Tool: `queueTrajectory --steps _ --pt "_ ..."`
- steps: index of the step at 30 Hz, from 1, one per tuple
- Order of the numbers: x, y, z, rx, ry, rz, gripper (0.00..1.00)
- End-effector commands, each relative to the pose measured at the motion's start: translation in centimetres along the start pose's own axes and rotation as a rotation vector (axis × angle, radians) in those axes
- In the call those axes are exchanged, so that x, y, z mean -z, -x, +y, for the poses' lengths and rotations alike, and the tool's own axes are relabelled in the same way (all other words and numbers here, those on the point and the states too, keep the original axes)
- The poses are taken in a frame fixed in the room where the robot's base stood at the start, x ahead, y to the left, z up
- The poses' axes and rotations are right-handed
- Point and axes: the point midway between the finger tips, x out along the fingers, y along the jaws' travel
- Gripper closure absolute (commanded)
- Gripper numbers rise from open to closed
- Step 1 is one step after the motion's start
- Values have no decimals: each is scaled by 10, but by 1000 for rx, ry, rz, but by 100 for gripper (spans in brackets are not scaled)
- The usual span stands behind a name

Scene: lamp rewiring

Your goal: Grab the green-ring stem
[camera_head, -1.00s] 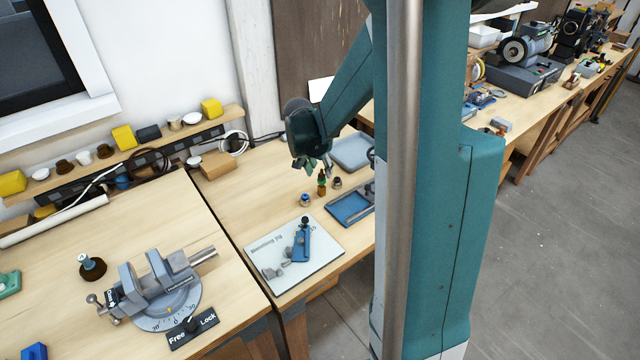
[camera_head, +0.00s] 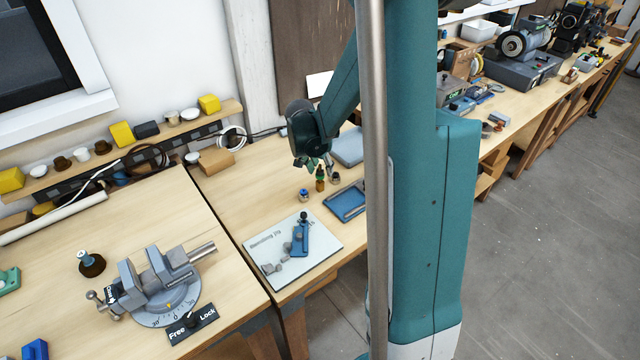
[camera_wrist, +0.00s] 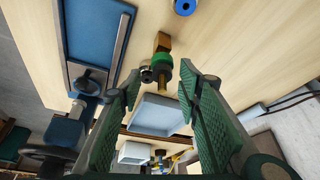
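The green-ring stem (camera_head: 320,178) stands on the bench in the head view, a brass-coloured post with a dark green band. In the wrist view the stem (camera_wrist: 162,62) shows just beyond the fingertips, roughly in line with the gap. My gripper (camera_wrist: 160,74) is open, with its two green ridged fingers apart and nothing visibly held. In the head view my gripper (camera_head: 312,164) hangs just above and behind the stem. I cannot tell whether a finger touches it.
A blue-ring stem (camera_head: 304,195) stands in front to the left. A dark-ringed stem (camera_head: 335,178) stands close on the right. A blue tray (camera_head: 347,203) lies to the right, and a pale assembly board (camera_head: 266,262) lies in front. A vise (camera_head: 160,285) stands at left.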

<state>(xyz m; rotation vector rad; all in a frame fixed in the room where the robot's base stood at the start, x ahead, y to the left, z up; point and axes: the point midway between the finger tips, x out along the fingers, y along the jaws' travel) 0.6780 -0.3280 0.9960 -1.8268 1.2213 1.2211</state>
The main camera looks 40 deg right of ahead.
Motion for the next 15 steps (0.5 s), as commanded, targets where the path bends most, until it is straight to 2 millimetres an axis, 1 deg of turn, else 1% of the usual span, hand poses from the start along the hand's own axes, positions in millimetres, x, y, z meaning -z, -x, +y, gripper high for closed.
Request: queueTrajectory --steps 15 --pt "0 -5 0 0 0 0 66"
